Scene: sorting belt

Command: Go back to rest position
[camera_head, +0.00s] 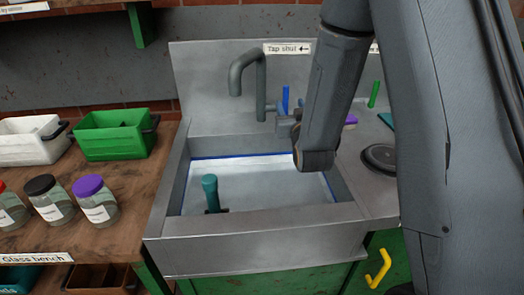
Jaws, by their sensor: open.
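My arm comes down from the top right over the right side of the metal sink (257,226). Its wrist end hangs above the basin's right part. My gripper (287,123) shows only in small part, just left of the wrist and near the back rim by the tap (262,85). It is open, and I see nothing held in it. The rest of it is hidden behind my wrist. A blue upright lever (285,98) stands right of the tap, close to the gripper; I cannot tell whether they touch.
A teal-handled object (210,190) stands in the basin. Jars (96,200), a green bin (112,140) and a white bin (28,148) stand on the left bench. A dark disc (380,157) and a green stick (375,93) are right of the sink. A yellow handle (380,268) sticks out below.

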